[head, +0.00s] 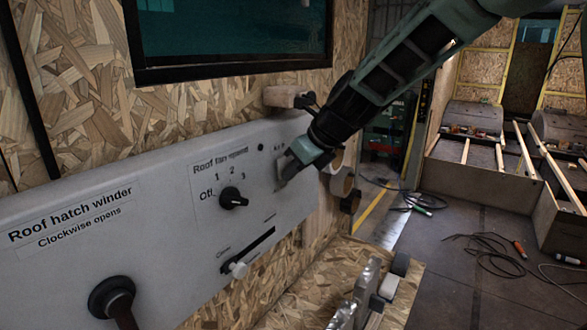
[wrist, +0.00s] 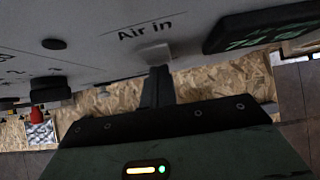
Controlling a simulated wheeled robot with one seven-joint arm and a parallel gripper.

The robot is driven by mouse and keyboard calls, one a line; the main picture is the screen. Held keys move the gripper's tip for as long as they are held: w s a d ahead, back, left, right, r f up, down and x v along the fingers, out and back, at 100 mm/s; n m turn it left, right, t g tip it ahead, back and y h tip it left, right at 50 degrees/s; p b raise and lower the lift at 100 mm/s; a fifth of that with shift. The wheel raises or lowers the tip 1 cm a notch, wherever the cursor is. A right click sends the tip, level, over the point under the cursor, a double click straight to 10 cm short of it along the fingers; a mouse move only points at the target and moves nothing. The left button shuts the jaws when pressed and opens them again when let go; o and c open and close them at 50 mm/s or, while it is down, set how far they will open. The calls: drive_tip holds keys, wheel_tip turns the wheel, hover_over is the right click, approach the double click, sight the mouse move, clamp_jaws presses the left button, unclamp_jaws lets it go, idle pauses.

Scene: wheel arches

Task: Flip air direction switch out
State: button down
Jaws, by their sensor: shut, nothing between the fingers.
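The grey control panel (head: 150,190) is fixed to the chipboard wall. In the wrist view the label "Air in" (wrist: 145,30) shows on the panel, with a small pale block (wrist: 153,53) next to it that looks like the air direction switch. My gripper (head: 283,180) is shut and empty at the panel's right end, and its dark fingers (wrist: 157,84) point at the pale block. The fingertips are at or very near it; contact is not clear. In the head view my gripper hides the switch.
A roof fan speed knob (head: 232,198) and a white slider (head: 238,268) sit left of my gripper. The roof hatch winder (head: 112,300) is at lower left. Tape rolls (head: 342,181) hang just right of the panel. Cables (head: 490,252) lie on the floor at right.

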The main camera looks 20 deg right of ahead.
drive_tip(key=shift+w+a+f, duration=0.15)
drive_tip(key=shift+w, duration=0.1)
drive_tip(key=shift+p, duration=0.35)
drive_tip(key=shift+r+p, duration=0.85)
drive_tip(key=shift+r, duration=0.1)
